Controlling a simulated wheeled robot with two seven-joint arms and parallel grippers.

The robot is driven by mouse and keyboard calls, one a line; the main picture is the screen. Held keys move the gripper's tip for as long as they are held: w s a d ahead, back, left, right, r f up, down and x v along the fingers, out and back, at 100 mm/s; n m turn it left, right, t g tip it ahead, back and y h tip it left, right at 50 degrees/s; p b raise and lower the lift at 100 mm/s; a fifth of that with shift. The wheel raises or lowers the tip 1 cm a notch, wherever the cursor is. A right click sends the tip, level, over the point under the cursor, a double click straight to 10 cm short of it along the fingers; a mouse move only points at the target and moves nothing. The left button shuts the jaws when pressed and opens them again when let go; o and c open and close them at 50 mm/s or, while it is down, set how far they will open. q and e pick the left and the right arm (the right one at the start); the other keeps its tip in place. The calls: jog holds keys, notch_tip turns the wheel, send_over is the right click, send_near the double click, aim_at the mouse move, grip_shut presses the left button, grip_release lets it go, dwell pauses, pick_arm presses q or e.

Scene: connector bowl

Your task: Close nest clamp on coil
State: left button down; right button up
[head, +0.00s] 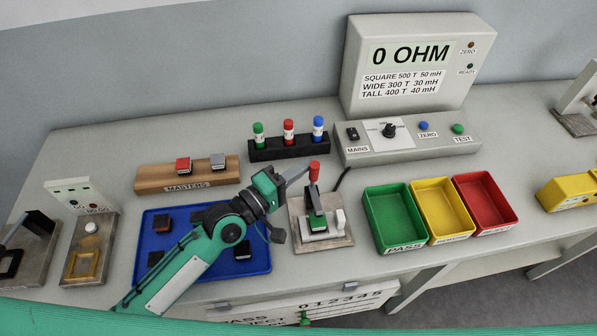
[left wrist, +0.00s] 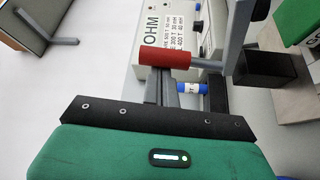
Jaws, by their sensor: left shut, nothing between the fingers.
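The nest clamp has a red handle (head: 314,171) that stands upright above the nest fixture (head: 338,240), on a metal base at mid-table. A dark piece with a green part (head: 317,219) is at the nest, below the handle; I cannot tell clearly whether it is the coil or part of the clamp. My left gripper (head: 303,171) is shut and empty, its fingertips right beside the red handle. In the left wrist view the red handle (left wrist: 165,57) lies across the picture just beyond the shut fingers (left wrist: 166,82); whether they touch is unclear. My right gripper is not in view.
Green (head: 393,242), yellow (head: 455,233) and red (head: 503,222) bins stand right of the nest. A blue tray (head: 150,222) with dark pieces lies under my left arm. The ohm meter (head: 410,145) and a rack of capped bottles (head: 290,153) stand behind.

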pick_arm(q)
jog(key=shift+s+d+f+m+h+b, duration=0.15)
jog(key=shift+s+m+h+b, duration=0.1)
jog(key=shift+s+m+b, duration=0.25)
jog(key=shift+s+d+f+m+h+b, duration=0.1)
jog(key=shift+s+m+h+b, duration=0.15)
jog(key=shift+s+m+b, duration=0.25)
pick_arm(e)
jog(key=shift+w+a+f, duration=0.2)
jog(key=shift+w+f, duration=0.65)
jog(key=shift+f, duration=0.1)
pick_arm(q)
jog(key=shift+s, duration=0.1)
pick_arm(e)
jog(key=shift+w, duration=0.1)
pick_arm(q)
jog(key=shift+r, duration=0.1)
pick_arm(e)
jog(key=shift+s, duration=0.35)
